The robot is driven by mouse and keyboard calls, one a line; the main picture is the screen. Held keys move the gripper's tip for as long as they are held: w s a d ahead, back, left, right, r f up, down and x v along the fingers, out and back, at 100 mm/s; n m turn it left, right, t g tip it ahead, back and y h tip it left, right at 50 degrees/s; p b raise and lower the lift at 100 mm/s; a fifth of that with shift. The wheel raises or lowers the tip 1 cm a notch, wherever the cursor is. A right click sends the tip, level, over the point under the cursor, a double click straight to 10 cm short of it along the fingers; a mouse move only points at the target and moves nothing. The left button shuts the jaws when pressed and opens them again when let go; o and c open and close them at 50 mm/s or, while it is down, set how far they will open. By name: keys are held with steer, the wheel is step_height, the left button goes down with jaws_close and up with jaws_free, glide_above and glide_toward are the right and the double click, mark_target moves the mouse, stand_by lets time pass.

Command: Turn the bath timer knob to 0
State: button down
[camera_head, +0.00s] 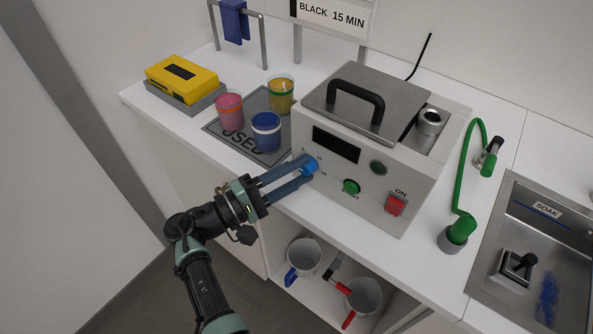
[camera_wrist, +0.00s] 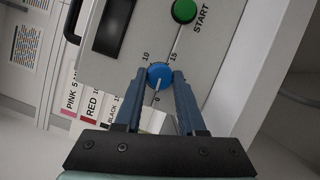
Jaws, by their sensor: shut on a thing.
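The bath timer knob (camera_head: 308,165) is a small blue dial on the front of the grey bath unit (camera_head: 377,195). My gripper (camera_head: 305,167) reaches it from the lower left, its two blue fingers shut on it. In the wrist view the knob (camera_wrist: 159,75) sits between the fingertips of my gripper (camera_wrist: 160,78). Its white pointer line points down toward the mark 0 (camera_wrist: 157,99). The marks 10 and 15 show on the opposite side of the knob; any other marks are hidden by the fingers.
A green START button (camera_head: 351,187) and a red ON switch (camera_head: 395,204) are right of the knob. Pink, blue and yellow jars (camera_head: 266,132) stand on the USED mat to the left. A sink (camera_head: 530,260) is at right.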

steer(key=shift+f+n+t, duration=0.1)
steer(key=shift+n+t, duration=0.4)
steer(key=shift+n, duration=0.6)
steer(key=c, duration=0.5)
jaws_free()
steer(key=b+v, duration=0.2)
steer(key=v, duration=1.1)
steer(key=shift+b, duration=0.35)
steer(key=shift+w+f, duration=0.1)
steer(key=shift+f, duration=0.05)
